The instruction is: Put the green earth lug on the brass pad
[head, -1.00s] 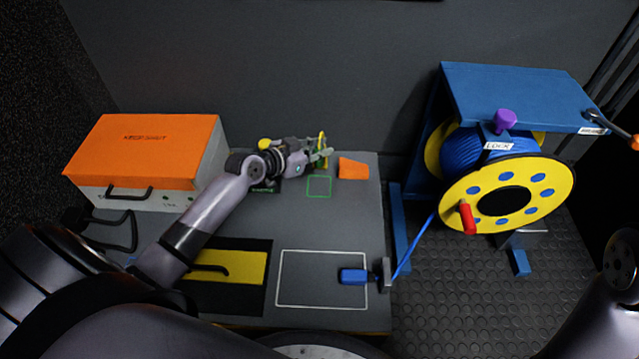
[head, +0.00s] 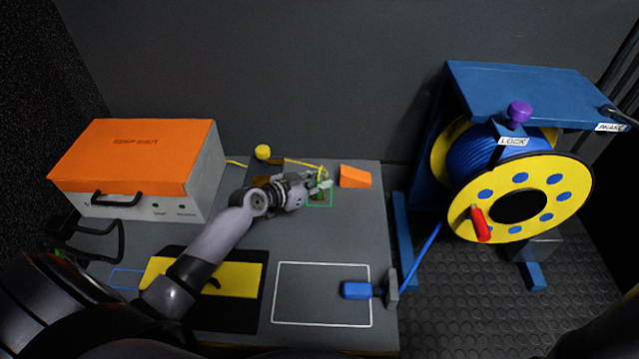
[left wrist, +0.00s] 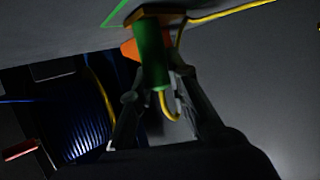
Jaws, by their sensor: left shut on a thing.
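The green earth lug (left wrist: 152,55) is between the fingers of my left gripper (left wrist: 155,85), which is shut on it. In the head view my left gripper (head: 320,185) is over the green outlined square (head: 329,203) on the table. A brass-coloured plate (left wrist: 135,14) shows at the lug's far end in the left wrist view; I cannot tell whether it belongs to the lug or is a separate pad, or whether it touches the table. A brownish patch (head: 261,181) on the table is partly hidden by my left arm. My right gripper is not in view.
An orange wedge (head: 355,176) stands just right of the square. An orange-lidded case (head: 135,165) is at left, a blue plug (head: 356,290) at front, a cable reel (head: 515,200) at right.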

